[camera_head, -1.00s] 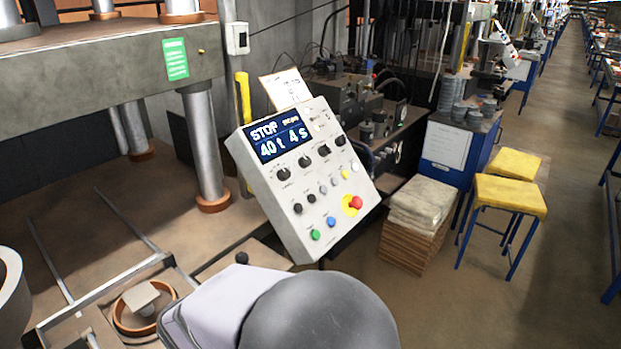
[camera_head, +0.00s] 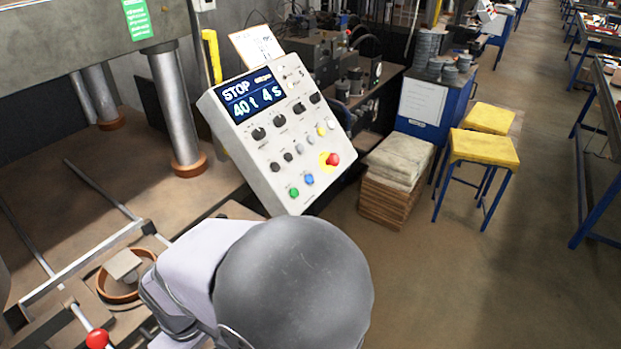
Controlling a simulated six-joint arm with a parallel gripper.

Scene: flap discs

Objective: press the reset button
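The light grey control panel (camera_head: 245,180) stands tilted near the middle, its screen (camera_head: 252,96) reading "STOP" and "40 t 4 s". Its lower part carries a green button (camera_head: 294,192), a blue button (camera_head: 309,179) and a red mushroom button (camera_head: 333,159) on a yellow disc. Small grey, yellow and white buttons and several black knobs sit above them. The labels are too small to read, so I cannot tell which is the reset button. My arm's grey rounded link fills the bottom centre, just below the panel in the picture. My gripper's fingers do not show.
A press column (camera_head: 174,110) stands left of the panel. A red ball-ended lever (camera_head: 97,339) is at the bottom left. Stacked sacks (camera_head: 398,160), a blue cabinet (camera_head: 437,105) and yellow-topped stools (camera_head: 484,147) stand to the right. The aisle floor is open.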

